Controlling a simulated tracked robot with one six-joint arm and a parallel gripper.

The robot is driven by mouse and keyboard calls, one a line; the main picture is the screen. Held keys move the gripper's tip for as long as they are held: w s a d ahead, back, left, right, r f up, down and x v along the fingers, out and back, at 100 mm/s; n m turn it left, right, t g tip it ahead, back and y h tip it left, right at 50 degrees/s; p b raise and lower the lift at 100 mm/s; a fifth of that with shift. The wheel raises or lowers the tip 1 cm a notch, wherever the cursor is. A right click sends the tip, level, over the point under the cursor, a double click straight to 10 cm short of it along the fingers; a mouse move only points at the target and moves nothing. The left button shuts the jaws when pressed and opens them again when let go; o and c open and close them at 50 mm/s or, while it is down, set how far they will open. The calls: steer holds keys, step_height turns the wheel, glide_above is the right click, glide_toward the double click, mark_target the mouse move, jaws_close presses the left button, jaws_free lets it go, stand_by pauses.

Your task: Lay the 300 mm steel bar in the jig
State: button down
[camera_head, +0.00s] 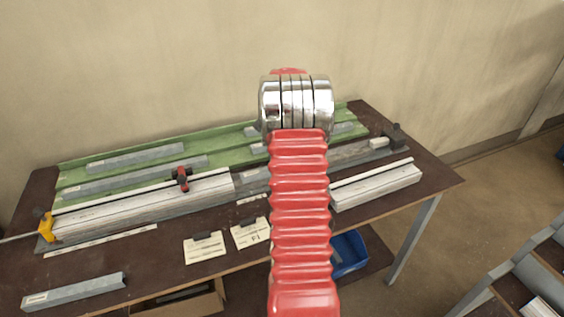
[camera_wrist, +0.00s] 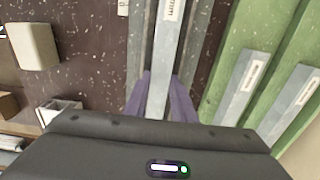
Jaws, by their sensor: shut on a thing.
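In the wrist view my gripper (camera_wrist: 164,88) has its purple fingers shut on a grey steel bar (camera_wrist: 162,62) with a white label, whose printed length is only partly readable. The bar lies lengthwise between the two grey rails of the jig (camera_wrist: 196,45). I cannot tell whether it rests in the jig or hangs just above it. In the head view the jig (camera_head: 360,153) runs along the bench behind the pale profiles, with a dark end piece at the right. My red arm hides my gripper and the held bar there.
The green rack (camera_head: 75,178) at the back holds several grey bars (camera_head: 137,158). A pale profile (camera_head: 150,205) has a red-handled clamp (camera_head: 182,178) and a yellow piece (camera_head: 46,227). Another profile (camera_head: 375,187) lies right. A loose bar (camera_head: 73,291) and cards (camera_head: 204,248) lie in front.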

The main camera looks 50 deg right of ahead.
steer(key=shift+s+a+f, duration=0.1)
steer(key=shift+f, duration=0.5)
steer(key=c, duration=1.5)
jaws_free()
step_height(320, 180, up, 13)
steer(key=shift+r, duration=0.25)
steer(key=w+a+r+n+t, duration=0.1)
steer(key=a+r+n, duration=0.25)
steer(key=a, duration=0.55)
steer(key=a+r+n+t+h, duration=0.1)
steer(key=a+r+n, duration=0.25)
steer(key=a, duration=0.65)
steer(key=w+a+r+n, duration=0.1)
steer(key=a+r+n, duration=0.25)
steer(key=a, duration=0.55)
steer(key=s+a+f+n+t, duration=0.1)
steer(key=s+a+n, duration=0.3)
steer(key=a, duration=0.3)
steer(key=s+a+f+n+t, duration=0.1)
steer(key=s+a+f+n, duration=0.1)
steer(key=s+a+n, duration=0.3)
steer(key=s+a+f+n+t+y, duration=0.1)
steer(key=s+a+n, duration=0.3)
steer(key=a, duration=0.5)
steer(key=shift+s+a+f+n+t, duration=0.1)
steer(key=shift+s+f+n+t, duration=0.1)
steer(key=shift+s, duration=0.45)
steer(key=shift+s+a+f+n+t, duration=0.1)
steer(key=shift+s+f+n, duration=0.05)
steer(key=shift+s, duration=0.45)
